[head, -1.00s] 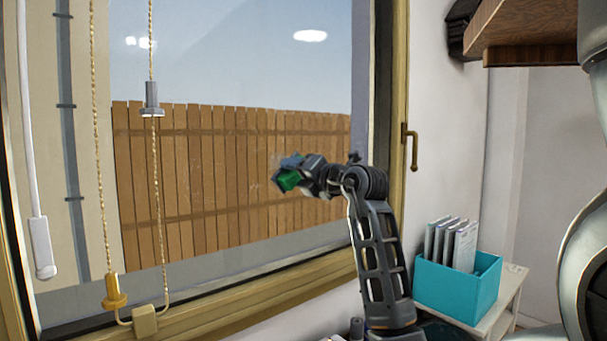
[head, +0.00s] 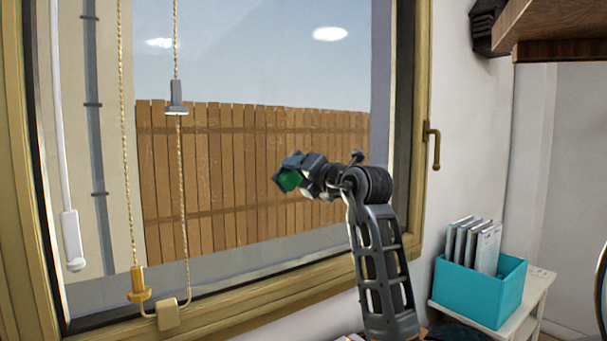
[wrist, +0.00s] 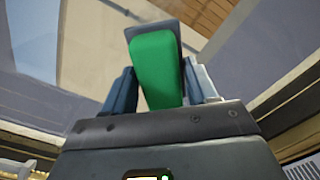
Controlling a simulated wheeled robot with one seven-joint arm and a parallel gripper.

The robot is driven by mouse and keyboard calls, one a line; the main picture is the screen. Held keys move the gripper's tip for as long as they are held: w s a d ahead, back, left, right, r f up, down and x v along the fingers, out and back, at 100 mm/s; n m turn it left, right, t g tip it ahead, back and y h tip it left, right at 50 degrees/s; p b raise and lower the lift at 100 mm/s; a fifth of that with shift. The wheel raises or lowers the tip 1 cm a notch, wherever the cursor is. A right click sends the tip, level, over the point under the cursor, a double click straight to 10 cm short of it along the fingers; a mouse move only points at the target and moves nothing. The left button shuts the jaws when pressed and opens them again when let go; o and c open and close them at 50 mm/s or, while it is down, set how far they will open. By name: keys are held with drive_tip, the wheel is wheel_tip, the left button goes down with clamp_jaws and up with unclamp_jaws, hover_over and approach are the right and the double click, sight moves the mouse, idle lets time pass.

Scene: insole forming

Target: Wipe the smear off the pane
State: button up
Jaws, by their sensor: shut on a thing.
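The window pane (head: 255,70) fills the left and middle of the head view, with a wooden fence seen through it. I cannot make out a clear smear on it; only faint pale marks show over the fence. My gripper (head: 290,178) is in front of the pane's lower right part. It is shut on a green block (head: 288,181). In the wrist view, the block (wrist: 158,70) sits between the two fingers of my gripper (wrist: 160,90), with a grey pad (wrist: 150,32) at its far end. I cannot tell whether the pad touches the glass.
A beaded cord (head: 183,200) and a white wand (head: 70,240) hang at the left of the window. The wooden frame has a handle (head: 432,145) on its right. A teal box (head: 480,290) of folders stands on a small white table. A wooden shelf (head: 560,30) juts out upper right.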

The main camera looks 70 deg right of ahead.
drive_tip(key=shift+s+r, duration=0.1)
drive_tip(key=shift+r, duration=0.9)
drive_tip(key=s+d, duration=0.5)
drive_tip(key=d, duration=0.4)
drive_tip(key=shift+s+d, duration=0.25)
idle(0.4)
drive_tip(key=shift+s, duration=0.15)
drive_tip(key=shift+v, duration=2.85)
drive_tip(key=shift+a, duration=0.15)
drive_tip(key=v, duration=0.2)
drive_tip(key=shift+s+a, duration=0.2)
drive_tip(key=shift+s, duration=0.15)
